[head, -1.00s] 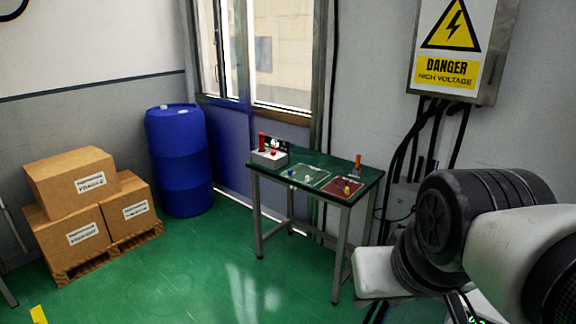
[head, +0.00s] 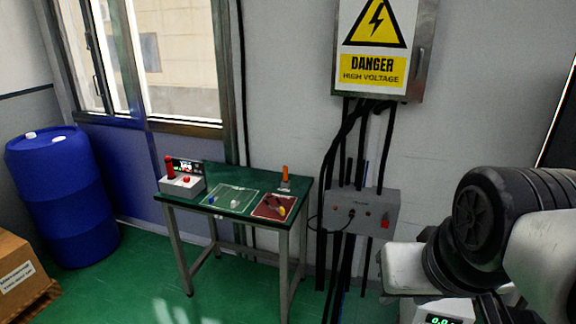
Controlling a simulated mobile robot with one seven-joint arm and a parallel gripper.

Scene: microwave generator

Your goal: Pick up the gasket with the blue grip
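A small blue object (head: 212,199), likely the blue grip of the gasket, lies at the left of a clear or green tray (head: 222,206) on the green-topped table (head: 200,199). It is too small to make out the gasket's shape. A small white piece (head: 234,204) lies in the same tray, to the right of the blue one. My arm shows at the right edge of the head view, well apart from the table. My gripper is out of view.
A red tray (head: 266,208) with a yellow-handled item (head: 282,210) is at the table's right. A grey box with red parts (head: 182,186) stands at its left, an orange-topped item (head: 285,178) at the back. A control box (head: 362,211) and cables are on the wall. A blue barrel (head: 68,205) stands left.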

